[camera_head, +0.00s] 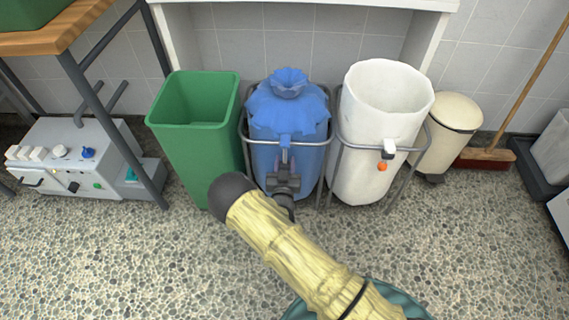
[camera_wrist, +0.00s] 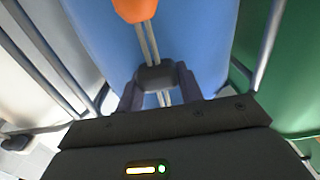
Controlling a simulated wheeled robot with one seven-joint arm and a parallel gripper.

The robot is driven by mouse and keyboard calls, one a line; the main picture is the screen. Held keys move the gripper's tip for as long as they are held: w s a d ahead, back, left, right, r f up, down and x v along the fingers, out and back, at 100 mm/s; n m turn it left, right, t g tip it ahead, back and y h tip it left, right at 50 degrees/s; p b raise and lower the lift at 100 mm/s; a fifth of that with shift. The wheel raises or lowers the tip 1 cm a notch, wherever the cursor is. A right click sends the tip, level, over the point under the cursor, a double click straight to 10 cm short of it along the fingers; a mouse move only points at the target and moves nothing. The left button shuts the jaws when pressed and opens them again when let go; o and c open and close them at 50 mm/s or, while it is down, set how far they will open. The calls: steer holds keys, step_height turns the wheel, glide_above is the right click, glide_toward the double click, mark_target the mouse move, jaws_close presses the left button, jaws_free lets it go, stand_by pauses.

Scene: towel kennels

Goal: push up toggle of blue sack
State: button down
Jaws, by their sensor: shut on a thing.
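The blue sack (camera_head: 290,115) hangs upright in a metal frame, its mouth gathered at the top. A blue tab and cord show on its front, just above my gripper (camera_head: 285,172). In the wrist view my gripper (camera_wrist: 157,88) is shut on a dark toggle (camera_wrist: 156,77), one finger on each side. Two pale cords (camera_wrist: 148,42) run through the toggle. An orange cord end (camera_wrist: 135,9) shows at the top of the wrist view, apart from the fingers. In the head view my gripper hides the toggle.
A green bin (camera_head: 193,120) stands left of the blue sack. A cream bin (camera_head: 448,130) and broom (camera_head: 487,157) are farther right. The pebbled floor in front is clear.

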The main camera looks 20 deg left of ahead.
mark_target(285, 164)
steer(key=shift+s+r+p, duration=0.15)
steer(key=shift+r+p, duration=2.65)
steer(key=shift+r, duration=1)
steer(key=c, duration=1.2)
jaws_free()
steer(key=shift+o, duration=1.4)
steer(key=shift+r, duration=0.1)
steer(key=p+v, duration=0.3)
steer(key=v, duration=1.4)
steer(key=shift+d+p, duration=0.15)
steer(key=shift+p, duration=0.25)
